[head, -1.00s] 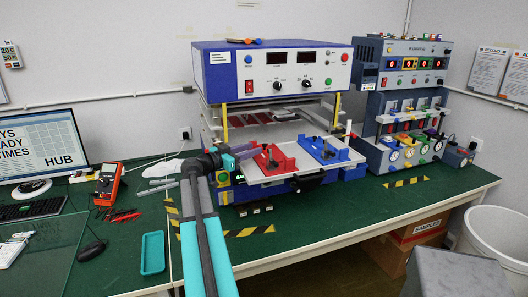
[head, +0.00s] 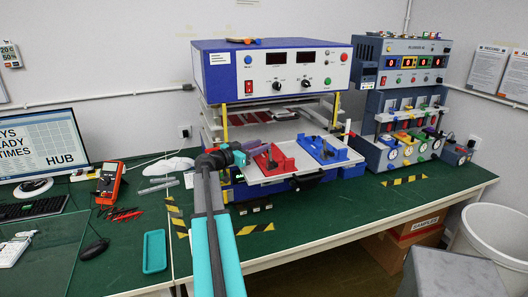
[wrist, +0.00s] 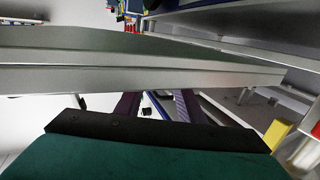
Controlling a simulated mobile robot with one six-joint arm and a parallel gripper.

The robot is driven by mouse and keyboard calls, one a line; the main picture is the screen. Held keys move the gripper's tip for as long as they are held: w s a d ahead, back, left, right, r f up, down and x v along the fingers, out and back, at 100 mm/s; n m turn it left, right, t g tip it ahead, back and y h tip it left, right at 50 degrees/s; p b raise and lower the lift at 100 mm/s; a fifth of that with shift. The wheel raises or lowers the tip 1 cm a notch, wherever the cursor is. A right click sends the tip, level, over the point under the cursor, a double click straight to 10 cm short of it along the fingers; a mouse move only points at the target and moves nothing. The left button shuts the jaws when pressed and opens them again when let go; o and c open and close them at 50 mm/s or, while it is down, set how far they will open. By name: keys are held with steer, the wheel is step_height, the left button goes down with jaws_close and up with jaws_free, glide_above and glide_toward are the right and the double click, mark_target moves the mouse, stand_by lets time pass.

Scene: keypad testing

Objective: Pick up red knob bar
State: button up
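The red holder (head: 283,163) with a dark bar-like handle (head: 272,157) on top sits on the left part of the white pull-out tray (head: 300,175). I take this to be the red knob bar. A similar blue holder (head: 338,153) with a dark handle stands to its right. My gripper (head: 262,145) reaches in from the left, at the left rear of the red holder and partly over it in the picture. In the wrist view, its two purple fingers (wrist: 156,104) are apart, with nothing clearly held. The red holder cannot be made out there.
The tray belongs to a blue and white test machine (head: 310,70) with shelves above and behind my gripper. A pale metal edge (wrist: 150,77) crosses close in the wrist view. A second test station (head: 400,100) stands right. A teal tray (head: 154,252) lies front left.

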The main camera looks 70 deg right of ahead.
jaws_close()
steer(key=shift+r, duration=0.1)
steer(key=shift+r+b, duration=0.7)
steer(key=shift+r, duration=0.55)
steer(key=f+b+v, duration=0.1)
steer(key=b+v, duration=0.3)
steer(key=v, duration=1.4)
steer(key=shift+r+b, duration=0.3)
steer(key=shift+r, duration=0.15)
